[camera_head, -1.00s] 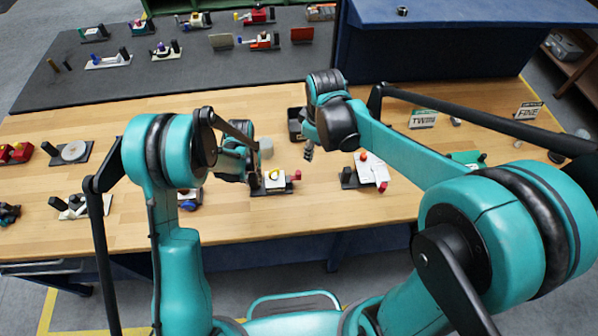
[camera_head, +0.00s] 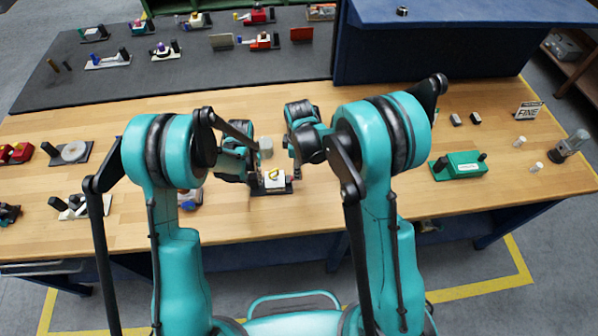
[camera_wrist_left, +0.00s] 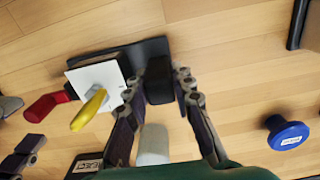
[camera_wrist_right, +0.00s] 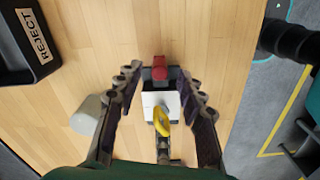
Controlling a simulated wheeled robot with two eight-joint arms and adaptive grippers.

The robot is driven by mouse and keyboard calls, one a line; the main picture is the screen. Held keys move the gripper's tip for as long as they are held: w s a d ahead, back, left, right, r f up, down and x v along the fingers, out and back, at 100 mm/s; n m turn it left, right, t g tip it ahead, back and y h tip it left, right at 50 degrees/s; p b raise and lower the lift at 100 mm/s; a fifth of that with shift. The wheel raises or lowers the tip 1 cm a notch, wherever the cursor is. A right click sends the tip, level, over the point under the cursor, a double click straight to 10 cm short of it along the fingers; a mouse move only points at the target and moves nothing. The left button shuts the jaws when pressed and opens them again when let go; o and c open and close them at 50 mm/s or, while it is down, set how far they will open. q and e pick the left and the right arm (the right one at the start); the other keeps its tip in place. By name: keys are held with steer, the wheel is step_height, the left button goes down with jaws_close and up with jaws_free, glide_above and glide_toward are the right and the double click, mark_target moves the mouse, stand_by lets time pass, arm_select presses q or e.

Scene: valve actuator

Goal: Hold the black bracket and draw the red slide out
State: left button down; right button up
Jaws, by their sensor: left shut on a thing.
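The valve unit (camera_head: 275,181) stands on the wooden table in front of me, a white plate with a yellow handle on a dark base. Its black bracket (camera_wrist_left: 158,86) stands between the fingertips of my left gripper (camera_wrist_left: 162,78), which is shut on it. The red slide (camera_wrist_left: 45,106) sticks out at the opposite end of the unit, and also shows in the right wrist view (camera_wrist_right: 159,70). My right gripper (camera_wrist_right: 160,82) is open, with its fingers apart on either side of the red slide and white plate.
A pale grey cylinder (camera_wrist_right: 90,114) stands close beside my right gripper. A black bin (camera_wrist_right: 36,72) labelled REJECT lies at the left of the right wrist view. A blue round knob (camera_wrist_left: 287,132) is near the left gripper.

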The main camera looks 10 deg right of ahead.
arm_select(q)
steer(key=shift+f, duration=0.1)
arm_select(e)
steer(key=shift+f, duration=1.7)
steer(key=shift+c, duration=0.3)
jaws_close()
steer(key=shift+d, duration=0.7)
steer(key=shift+o, duration=0.3)
jaws_free()
steer(key=shift+r, duration=0.1)
